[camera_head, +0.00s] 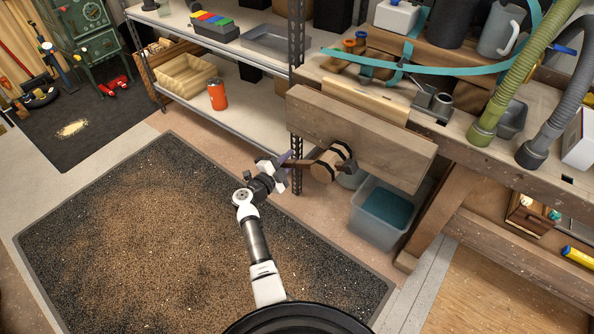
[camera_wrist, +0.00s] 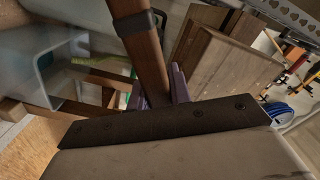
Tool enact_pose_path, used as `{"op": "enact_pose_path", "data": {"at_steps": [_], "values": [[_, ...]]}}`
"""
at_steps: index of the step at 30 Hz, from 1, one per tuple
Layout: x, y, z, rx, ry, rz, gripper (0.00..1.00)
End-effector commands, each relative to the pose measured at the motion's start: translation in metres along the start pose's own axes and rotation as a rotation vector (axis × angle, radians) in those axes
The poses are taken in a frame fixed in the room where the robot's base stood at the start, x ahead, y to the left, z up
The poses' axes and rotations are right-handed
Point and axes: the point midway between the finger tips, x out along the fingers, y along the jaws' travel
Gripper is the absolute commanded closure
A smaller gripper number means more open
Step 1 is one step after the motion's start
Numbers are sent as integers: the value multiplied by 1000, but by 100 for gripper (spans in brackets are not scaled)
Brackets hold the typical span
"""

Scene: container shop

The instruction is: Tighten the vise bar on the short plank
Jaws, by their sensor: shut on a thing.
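The wooden vise bar (camera_head: 304,163) runs out to the left from the round wooden hub (camera_head: 327,164) on the front of the vise jaw (camera_head: 360,135). My gripper (camera_head: 288,162) is shut on the bar near its left end. In the wrist view the bar (camera_wrist: 143,55), with a dark band around it, passes down between the purple fingers of my gripper (camera_wrist: 158,90). The short pale plank (camera_head: 365,102) stands behind the jaw's upper edge, against the bench. Its lower part is hidden by the jaw, so I cannot tell how tightly it is held.
The workbench (camera_head: 540,150) carries a teal strap (camera_head: 450,70), hoses (camera_head: 510,90) and tools. A bin with teal contents (camera_head: 382,212) stands below the jaw. Metal shelving (camera_head: 235,120) with an orange can (camera_head: 217,93) is behind. The speckled mat (camera_head: 150,240) is clear at left.

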Motion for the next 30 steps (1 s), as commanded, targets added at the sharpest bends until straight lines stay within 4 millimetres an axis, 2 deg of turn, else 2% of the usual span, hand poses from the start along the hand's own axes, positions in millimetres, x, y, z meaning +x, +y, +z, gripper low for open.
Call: {"op": "enact_pose_path", "data": {"at_steps": [1, 14, 21, 30], "values": [[-6, -13, 4, 44, -9, -7, 100], [-7, -85, -16, 452, -10, -5, 100], [-7, -119, -38, 680, -10, -3, 100], [-7, -153, -76, 964, -12, -2, 100]]}}
